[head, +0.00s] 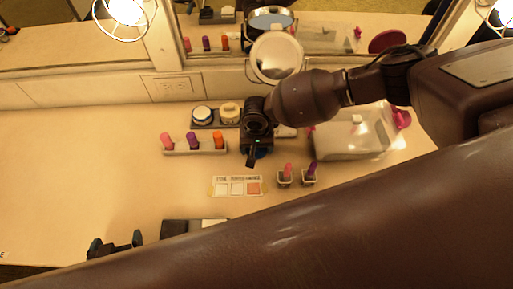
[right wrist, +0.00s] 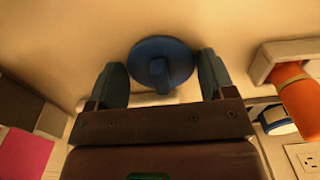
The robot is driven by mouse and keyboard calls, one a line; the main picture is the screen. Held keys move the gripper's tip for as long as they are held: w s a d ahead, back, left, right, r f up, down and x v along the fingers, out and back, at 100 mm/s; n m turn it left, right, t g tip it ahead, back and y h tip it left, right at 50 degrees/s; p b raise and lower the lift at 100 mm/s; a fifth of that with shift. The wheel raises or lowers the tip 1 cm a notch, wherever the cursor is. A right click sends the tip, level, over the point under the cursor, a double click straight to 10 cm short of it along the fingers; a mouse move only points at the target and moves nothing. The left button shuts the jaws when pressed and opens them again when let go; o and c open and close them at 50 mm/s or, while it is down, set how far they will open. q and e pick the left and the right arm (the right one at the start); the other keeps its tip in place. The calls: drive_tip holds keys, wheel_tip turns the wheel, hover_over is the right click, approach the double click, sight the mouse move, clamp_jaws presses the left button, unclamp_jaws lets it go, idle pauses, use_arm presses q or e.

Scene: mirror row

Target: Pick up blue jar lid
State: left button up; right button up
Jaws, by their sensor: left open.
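The blue jar lid (right wrist: 165,50), a round blue disc with a small knob in its middle, lies on the counter in the right wrist view. My right gripper (right wrist: 162,78) is open, with one finger on each side of the lid; I cannot tell if they touch it. In the head view my right gripper (head: 254,156) points down at the counter and hides most of the lid (head: 263,154); only a blue edge shows. My left gripper (head: 116,246) is open and empty at the lower left, over the counter's front.
A dark tray with two jars (head: 202,114) and a rack of lipsticks (head: 193,140) stand close left of my right gripper. A round mirror (head: 276,56) stands behind it, a clear box (head: 345,140) to its right. The left counter is clear.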

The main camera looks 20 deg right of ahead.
use_arm(q)
drive_tip(key=shift+w+r, duration=0.1)
drive_tip(key=shift+w, duration=0.05)
use_arm(e)
drive_tip(key=c, duration=0.5)
use_arm(q)
drive_tip(key=shift+w+r, duration=0.1)
